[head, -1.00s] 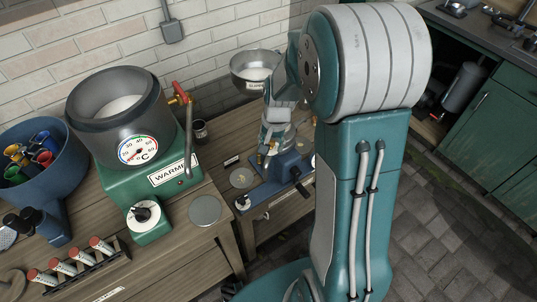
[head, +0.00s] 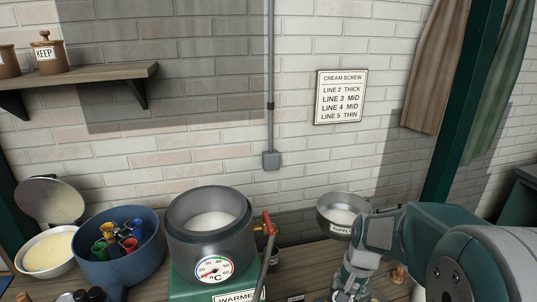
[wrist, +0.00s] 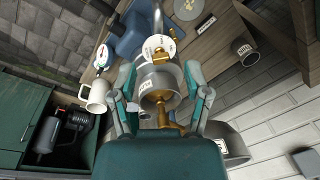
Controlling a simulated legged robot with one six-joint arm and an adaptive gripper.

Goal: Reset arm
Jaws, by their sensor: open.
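My gripper (wrist: 163,95) is open in the wrist view, with one teal finger on each side. A grey metal vessel with a label (wrist: 158,80) and a brass tap (wrist: 170,122) shows between the fingers. I cannot tell whether the fingers touch it. In the head view my arm comes in from the lower right and bends down to my gripper (head: 352,280), low and right of the warmer. The fingertips are hard to make out there.
The warmer (head: 185,258) with its grey pot stands left of my arm. A metal supply bowl (head: 333,218) is close to my arm. A blue tub (head: 110,268) of coloured tubes stands left. In the wrist view a white mug (wrist: 95,97) is beside the left finger.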

